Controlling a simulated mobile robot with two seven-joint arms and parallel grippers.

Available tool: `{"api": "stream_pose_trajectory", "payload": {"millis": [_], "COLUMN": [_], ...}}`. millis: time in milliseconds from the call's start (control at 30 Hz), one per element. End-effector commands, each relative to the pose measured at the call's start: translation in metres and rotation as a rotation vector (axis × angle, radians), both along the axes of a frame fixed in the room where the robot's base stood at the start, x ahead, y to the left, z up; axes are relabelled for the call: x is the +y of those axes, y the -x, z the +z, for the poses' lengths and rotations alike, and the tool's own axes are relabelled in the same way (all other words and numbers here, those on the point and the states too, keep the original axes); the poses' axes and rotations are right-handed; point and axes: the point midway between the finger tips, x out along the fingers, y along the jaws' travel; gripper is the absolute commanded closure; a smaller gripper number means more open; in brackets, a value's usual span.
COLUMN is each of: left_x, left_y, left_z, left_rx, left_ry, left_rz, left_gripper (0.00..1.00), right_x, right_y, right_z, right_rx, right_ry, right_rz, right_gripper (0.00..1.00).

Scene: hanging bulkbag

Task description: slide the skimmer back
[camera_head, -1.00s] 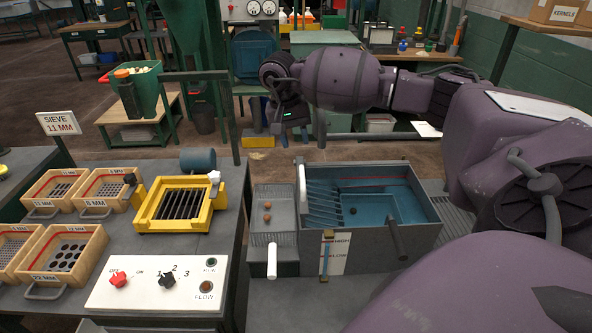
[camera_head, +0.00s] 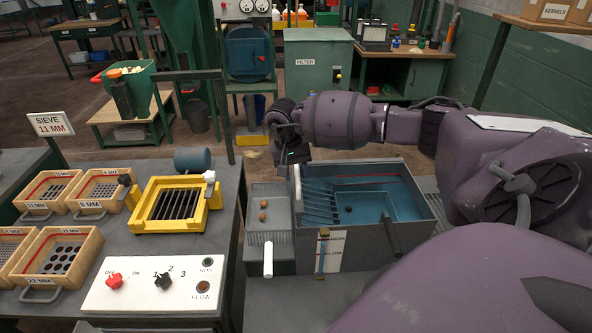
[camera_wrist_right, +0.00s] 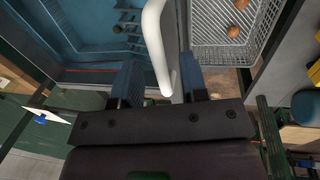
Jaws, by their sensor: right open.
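The skimmer is a row of blue tines (camera_head: 318,203) lying in the left part of the blue water tank (camera_head: 413,193), with a white upright handle (camera_head: 297,188) at its left end. My right gripper (camera_head: 292,161) is at the top of that handle, by the tank's far left corner. In the right wrist view the white handle (camera_wrist_right: 154,42) runs between the two fingers of my open right gripper (camera_wrist_right: 160,80). I cannot tell whether a finger touches it. My left gripper is not in view.
A grey tray (camera_head: 262,222) with two brown nuts adjoins the tank's left side. A dark ball (camera_head: 348,209) is in the tank. A white-tipped lever (camera_head: 268,262) and a dark bar (camera_head: 393,240) stick out in front. The yellow sieve frame (camera_head: 174,204) stands left.

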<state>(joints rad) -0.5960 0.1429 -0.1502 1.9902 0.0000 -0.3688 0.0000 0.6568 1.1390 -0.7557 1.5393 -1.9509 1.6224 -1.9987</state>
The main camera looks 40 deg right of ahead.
Motion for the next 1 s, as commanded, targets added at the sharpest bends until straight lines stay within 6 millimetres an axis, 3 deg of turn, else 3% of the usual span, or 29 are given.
{"api": "stream_pose_trajectory", "payload": {"millis": [233,500,1000], "left_x": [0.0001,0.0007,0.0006], "left_y": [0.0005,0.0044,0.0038], "left_z": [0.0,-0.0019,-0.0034], "left_rx": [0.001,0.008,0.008], "left_ry": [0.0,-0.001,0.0], "left_rz": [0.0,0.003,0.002], "left_gripper": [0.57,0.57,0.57], "right_x": [0.0,0.0,-0.0077], "right_y": [0.0001,0.0,0.0061], "right_z": [-0.0005,-0.0002,-0.0004], "right_rx": [0.0,0.0,0.002], "right_ry": [0.0,0.0,0.002], "right_rz": [0.0,0.0,-0.001], "right_gripper": [0.6,1.0,1.0]}}
